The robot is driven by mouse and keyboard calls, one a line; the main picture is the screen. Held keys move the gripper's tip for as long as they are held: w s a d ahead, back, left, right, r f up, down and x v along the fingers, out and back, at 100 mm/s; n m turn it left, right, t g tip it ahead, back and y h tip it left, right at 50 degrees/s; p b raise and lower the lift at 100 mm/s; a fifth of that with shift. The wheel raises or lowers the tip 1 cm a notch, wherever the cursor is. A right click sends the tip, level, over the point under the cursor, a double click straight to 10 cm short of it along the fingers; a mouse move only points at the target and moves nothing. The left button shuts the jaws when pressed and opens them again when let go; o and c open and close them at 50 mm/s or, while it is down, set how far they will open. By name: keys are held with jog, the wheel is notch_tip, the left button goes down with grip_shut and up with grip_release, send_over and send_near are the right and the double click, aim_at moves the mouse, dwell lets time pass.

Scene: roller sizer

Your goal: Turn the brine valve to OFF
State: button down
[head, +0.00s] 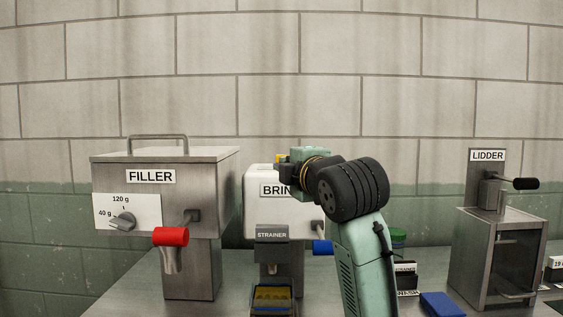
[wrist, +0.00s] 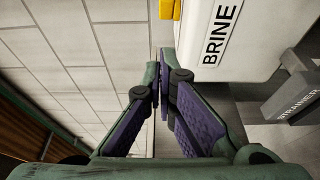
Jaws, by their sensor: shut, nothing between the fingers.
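The white BRINE unit (head: 258,210) stands behind the strainer in the head view, partly hidden by my arm. A blue handle (head: 322,247) juts from its right side below a small grey mount (head: 318,227). My arm covers part of that area, and no OFF mark is readable. In the wrist view my gripper (wrist: 160,75) is shut and empty, its fingertips together beside the BRINE unit (wrist: 245,45), apart from the blue handle, which is not in that view. In the head view the fingers are hidden by my wrist.
The FILLER (head: 166,217) with a red handle (head: 170,236) stands left. The STRAINER (head: 272,240) is in front of the BRINE unit, and a tray (head: 272,311) lies below it. The LIDDER (head: 500,245) stands right. A blue block (head: 441,304) lies on the steel counter (head: 125,300).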

jog(key=p, duration=0.3)
send_near(277, 156)
jog(key=a, duration=0.3)
jog(key=w+p, duration=0.1)
jog(key=w+d, duration=0.1)
jog(key=w, duration=0.1)
jog(key=shift+w+r+p, duration=0.15)
jog(key=shift+w+p, duration=0.2)
jog(key=shift+w+d, duration=0.15)
jog(key=shift+w, duration=0.25)
